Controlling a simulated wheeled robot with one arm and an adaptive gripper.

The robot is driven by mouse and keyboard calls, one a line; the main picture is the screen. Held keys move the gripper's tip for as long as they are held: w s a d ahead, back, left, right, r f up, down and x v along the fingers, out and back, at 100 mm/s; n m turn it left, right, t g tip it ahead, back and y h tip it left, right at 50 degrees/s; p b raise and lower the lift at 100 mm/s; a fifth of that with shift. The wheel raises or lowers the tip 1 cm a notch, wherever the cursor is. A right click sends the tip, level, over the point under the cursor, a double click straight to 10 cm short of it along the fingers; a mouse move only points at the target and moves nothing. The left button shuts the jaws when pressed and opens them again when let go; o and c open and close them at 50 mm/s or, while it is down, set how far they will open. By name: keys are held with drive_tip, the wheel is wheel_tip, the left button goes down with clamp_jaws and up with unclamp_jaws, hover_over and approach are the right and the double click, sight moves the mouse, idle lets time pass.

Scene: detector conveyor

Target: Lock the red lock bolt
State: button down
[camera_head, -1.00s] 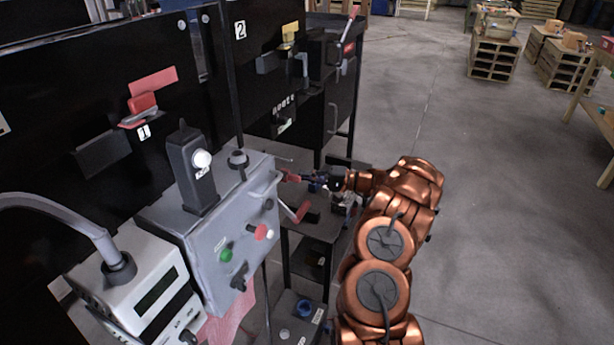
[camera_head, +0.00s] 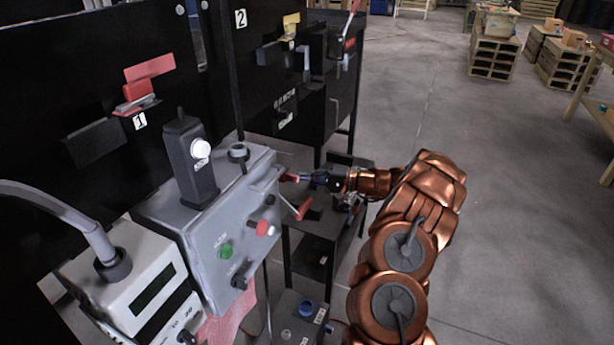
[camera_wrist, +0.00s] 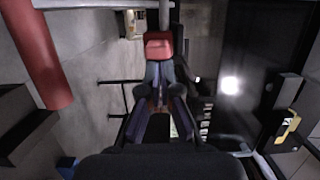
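A small red block (camera_head: 290,177) sits at the right side of the grey control box; it looks like the red lock bolt's handle, though I cannot be sure. In the wrist view the red block (camera_wrist: 158,45) is at the end of a pale rod, directly ahead of my fingertips. My gripper (camera_head: 306,178) reaches in from the right and appears to touch the block. In the wrist view my gripper's fingers (camera_wrist: 159,72) converge close together at the block's near edge.
The grey control box (camera_head: 232,215) has buttons and a red crank lever (camera_head: 303,207) just below my gripper. Another red latch piece (camera_head: 138,90) is on the black panel marked 1. A dark shelf stand (camera_head: 315,235) is under my wrist. Open floor lies to the right.

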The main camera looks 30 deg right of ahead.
drive_tip(key=shift+a+f, duration=0.15)
drive_tip(key=shift+a, duration=0.05)
drive_tip(key=shift+w+d, duration=0.25)
drive_tip(key=shift+d, duration=0.15)
drive_tip(key=s+d+b, duration=0.2)
drive_tip(key=s+d, duration=0.2)
drive_tip(key=d, duration=0.6)
drive_tip(key=shift+s+d, duration=0.25)
drive_tip(key=shift+s, duration=0.1)
